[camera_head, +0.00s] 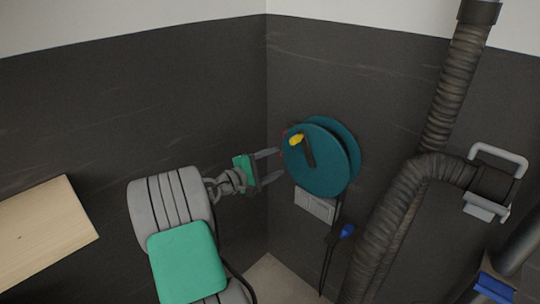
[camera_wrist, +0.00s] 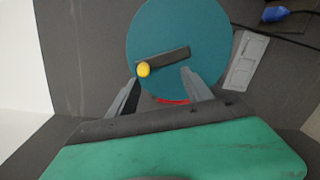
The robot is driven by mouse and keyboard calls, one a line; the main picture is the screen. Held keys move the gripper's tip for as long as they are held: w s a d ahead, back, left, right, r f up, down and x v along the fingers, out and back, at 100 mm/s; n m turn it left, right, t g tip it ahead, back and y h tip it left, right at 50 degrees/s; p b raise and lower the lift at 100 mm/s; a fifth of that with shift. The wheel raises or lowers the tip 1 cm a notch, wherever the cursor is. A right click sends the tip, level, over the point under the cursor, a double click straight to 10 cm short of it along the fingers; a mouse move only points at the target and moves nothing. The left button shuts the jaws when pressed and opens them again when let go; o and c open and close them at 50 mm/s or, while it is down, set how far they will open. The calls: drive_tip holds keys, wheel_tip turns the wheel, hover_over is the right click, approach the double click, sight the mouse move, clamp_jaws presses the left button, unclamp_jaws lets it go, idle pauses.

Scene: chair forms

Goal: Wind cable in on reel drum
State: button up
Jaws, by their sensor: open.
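The teal reel drum (camera_head: 325,172) is mounted on the dark wall right of the corner. It also fills the upper middle of the wrist view (camera_wrist: 200,30). A dark crank arm (camera_wrist: 168,57) with a yellow knob (camera_wrist: 143,69) sits on its face; the knob shows in the head view too (camera_head: 296,140). A dark cable (camera_head: 328,260) hangs below the reel with a blue end piece (camera_head: 347,231). My gripper (camera_head: 276,164) is open and empty just left of the drum. In the wrist view its fingers (camera_wrist: 160,78) are spread below the crank, the left fingertip close to the knob; contact cannot be told.
A grey plate (camera_head: 314,205) sits under the reel. A thick ribbed hose (camera_head: 400,210) and a grey handle (camera_head: 498,160) stand to the right. A wooden board (camera_head: 40,230) is at left. A blue object (camera_head: 494,288) is at lower right.

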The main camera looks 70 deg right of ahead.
sight(291, 142)
drive_tip(key=s+d+n, duration=0.1)
drive_tip(key=d, duration=0.3)
drive_tip(key=s+d+r+n+h, duration=0.1)
drive_tip(key=d+n, duration=0.1)
drive_tip(key=d, duration=0.1)
drive_tip(key=s+d+r+n, duration=0.1)
drive_tip(key=d+n, duration=0.1)
drive_tip(key=d, duration=0.2)
drive_tip(key=shift+s+d+r+t, duration=0.15)
drive_tip(key=shift+s+d+t, duration=0.05)
drive_tip(key=shift+d+t, duration=0.2)
drive_tip(key=shift+c, duration=0.2)
drive_tip(key=shift+a, duration=0.1)
drive_tip(key=c, duration=1.1)
